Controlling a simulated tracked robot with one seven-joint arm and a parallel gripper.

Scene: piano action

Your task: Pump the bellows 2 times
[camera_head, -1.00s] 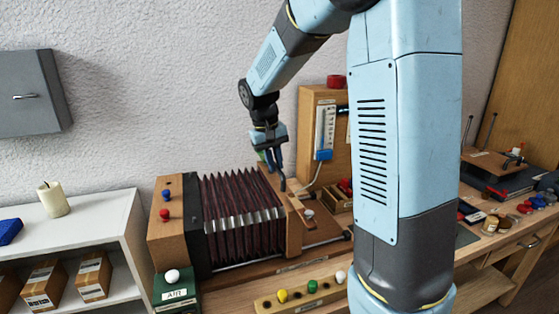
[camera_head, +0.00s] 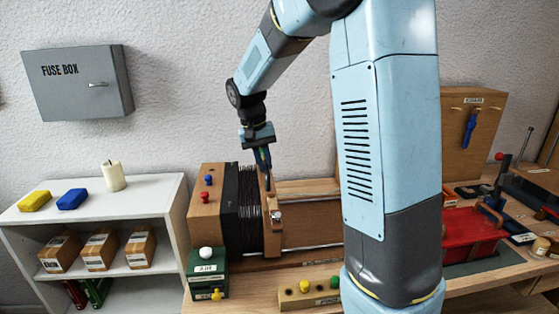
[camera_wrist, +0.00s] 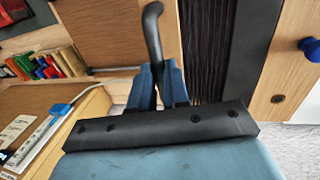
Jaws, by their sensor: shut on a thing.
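The bellows (camera_head: 250,212) stand on the workbench, pressed together into a narrow dark stack between a fixed wooden end block (camera_head: 207,215) at the left and a wooden moving board (camera_head: 272,228) at the right. My gripper (camera_head: 266,174) is at the top of the moving board, pointing down. In the wrist view my gripper (camera_wrist: 160,88) is shut around a dark curved handle (camera_wrist: 153,35), with the dark bellows folds (camera_wrist: 208,50) beside it.
A green box with a white knob (camera_head: 207,265) stands in front of the end block. A strip with coloured knobs (camera_head: 308,292) lies at the bench front. A white shelf (camera_head: 150,200) with boxes is at the left, under a grey fuse box (camera_head: 78,82). Guide rails run right of the bellows.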

